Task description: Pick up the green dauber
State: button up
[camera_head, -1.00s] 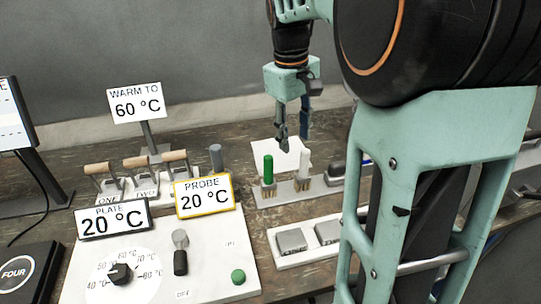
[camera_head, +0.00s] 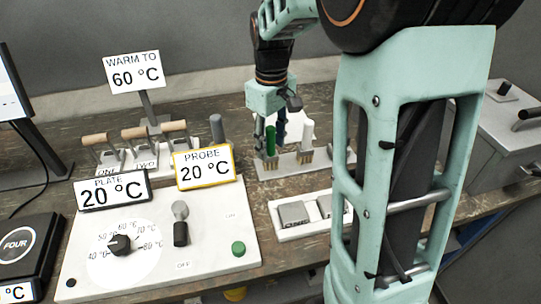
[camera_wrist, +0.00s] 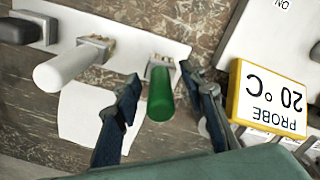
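The green dauber (camera_head: 270,141) stands upright in a light holder strip (camera_head: 283,170) behind the hotplate panel. In the wrist view the green dauber (camera_wrist: 160,95) sits between the two spread fingers of my gripper (camera_wrist: 163,103). In the head view my gripper (camera_head: 270,140) points down around the dauber's upper part, with its fingers open. I cannot tell whether either finger touches it. The white dauber (camera_head: 308,137) stands to its right in the same strip and also shows in the wrist view (camera_wrist: 70,66).
A yellow-framed PROBE 20 °C sign (camera_head: 204,167) stands close by on the left. A grey cylinder (camera_head: 217,129) and wooden-handled tools (camera_head: 134,132) are farther left. A tray with grey blocks (camera_head: 293,213) lies in front. White paper (camera_wrist: 88,122) lies behind the strip.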

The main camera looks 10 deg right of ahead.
jog(key=shift+f, duration=0.35)
jog(key=shift+c, duration=0.2)
grip_shut()
jog(key=shift+r, duration=0.1)
